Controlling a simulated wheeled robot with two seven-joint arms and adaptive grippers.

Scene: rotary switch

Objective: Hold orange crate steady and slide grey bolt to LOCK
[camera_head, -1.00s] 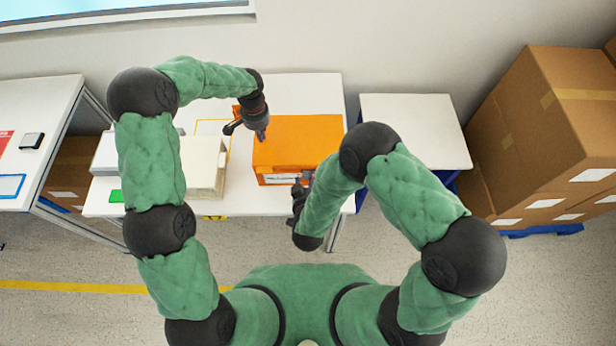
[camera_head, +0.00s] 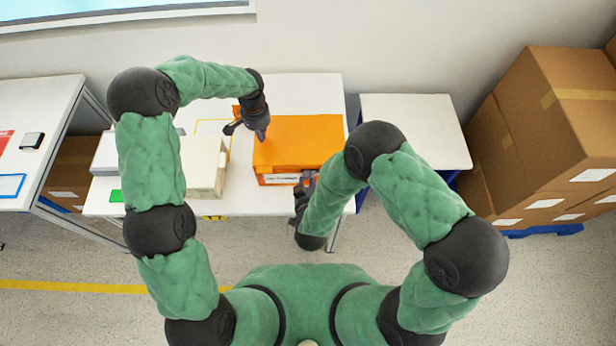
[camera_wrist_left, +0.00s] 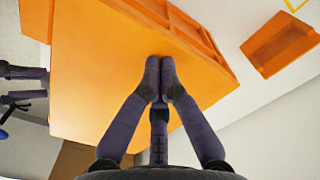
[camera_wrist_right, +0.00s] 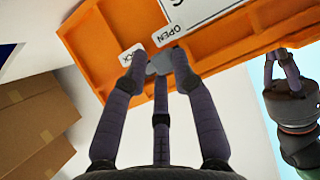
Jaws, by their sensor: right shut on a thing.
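The orange crate (camera_head: 300,140) stands on the white table. In the right wrist view, the crate's front (camera_wrist_right: 110,30) carries an OPEN label (camera_wrist_right: 172,32) and a LOCK label (camera_wrist_right: 129,56), partly covered by a finger. My right gripper (camera_wrist_right: 162,62) is shut on the grey bolt (camera_wrist_right: 160,62), between the two labels; it is at the crate's front right in the head view (camera_head: 306,185). My left gripper (camera_head: 261,137) is shut, its fingertips together at the crate's top left in the head view. The left wrist view shows no thing between them; exact contact is unclear.
A cream box (camera_head: 203,165) stands left of the crate. A small orange tray (camera_wrist_left: 280,43) lies beside the crate. Cardboard boxes (camera_head: 550,130) are stacked at the right, past a white side table (camera_head: 415,125). The table behind the crate is clear.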

